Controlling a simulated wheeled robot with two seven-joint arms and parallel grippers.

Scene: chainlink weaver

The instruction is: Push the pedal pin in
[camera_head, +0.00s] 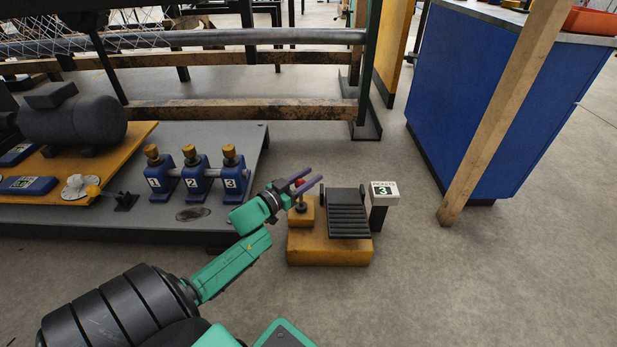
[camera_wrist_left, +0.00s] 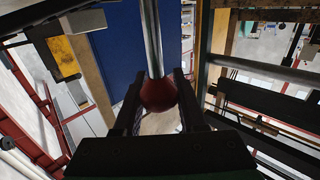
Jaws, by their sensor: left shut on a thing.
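The pedal unit is a yellow block (camera_head: 330,251) on the floor with a black ribbed pedal (camera_head: 348,214) on top. A smaller yellow block (camera_head: 301,214) with a dark fitting stands at its left side. My left gripper (camera_head: 306,182) is over this smaller block and shut on the pin's red ball knob. In the left wrist view, the red knob (camera_wrist_left: 158,95) sits between the two dark fingers (camera_wrist_left: 158,104), with a bright metal rod (camera_wrist_left: 152,40) running away from it. Whether the rod enters the block cannot be told. My right gripper is not in view.
A "PICKETS 3" sign post (camera_head: 384,192) stands right of the pedal. Numbered blue units with brass knobs (camera_head: 194,174) stand on the grey platform (camera_head: 255,150) at left. A wooden post (camera_head: 500,115) and blue cabinet (camera_head: 480,95) are at right. The floor at front right is clear.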

